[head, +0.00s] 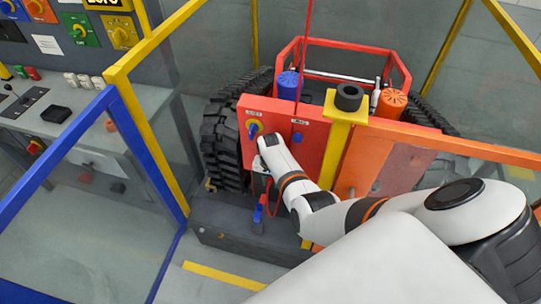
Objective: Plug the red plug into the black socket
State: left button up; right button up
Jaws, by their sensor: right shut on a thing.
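My right arm reaches in from the lower right across the front of the red machine. I cannot make out the black socket for certain; the arm covers part of the machine's front. My left gripper is not in view.
The red machine front (310,138) has knobs and stands between black tracks (222,140). A yellow post (338,150) with a black cap rises beside the arm. A blue and yellow frame (150,150) stands left, an orange rail (450,142) right. A grey control desk is far left.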

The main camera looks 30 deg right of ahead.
jog(key=shift+w+d+b, duration=0.55)
jog(key=shift+d+b, duration=0.05)
jog(key=shift+b, duration=0.05)
dwell(0.3)
jog(key=shift+w+d+r, duration=0.15)
jog(key=shift+d, duration=0.1)
jog(key=o, duration=1)
jog(key=shift+o, duration=0.2)
